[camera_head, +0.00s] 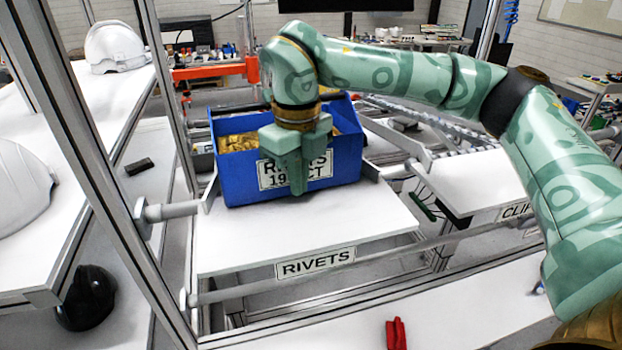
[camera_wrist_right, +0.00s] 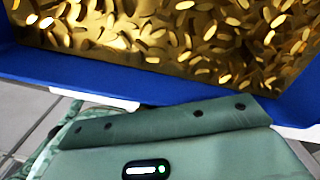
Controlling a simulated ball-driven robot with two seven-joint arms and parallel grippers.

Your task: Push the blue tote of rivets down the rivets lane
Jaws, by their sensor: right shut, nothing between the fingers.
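A blue tote (camera_head: 232,182) full of gold rivets (camera_head: 238,142) stands upright on the white rivets lane (camera_head: 290,231). A white label on its near wall is partly covered by my right gripper. The lane's front edge carries a "RIVETS" label (camera_head: 315,262). My right gripper (camera_head: 297,190) is shut and empty, pointing down in front of the tote's near wall. I cannot tell whether it touches the wall. In the right wrist view, the gold rivets (camera_wrist_right: 180,40) and the blue wall (camera_wrist_right: 190,115) of the tote lie just beyond the green gripper body. My left gripper is not in view.
White helmet shells (camera_head: 113,45) lie on the shelves at the left, and a dark one (camera_head: 88,298) sits lower. A metal post (camera_head: 95,170) rises left of the lane. A "CLIPS" lane (camera_head: 470,190) lies to the right. A red object (camera_head: 396,333) lies on the front surface.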

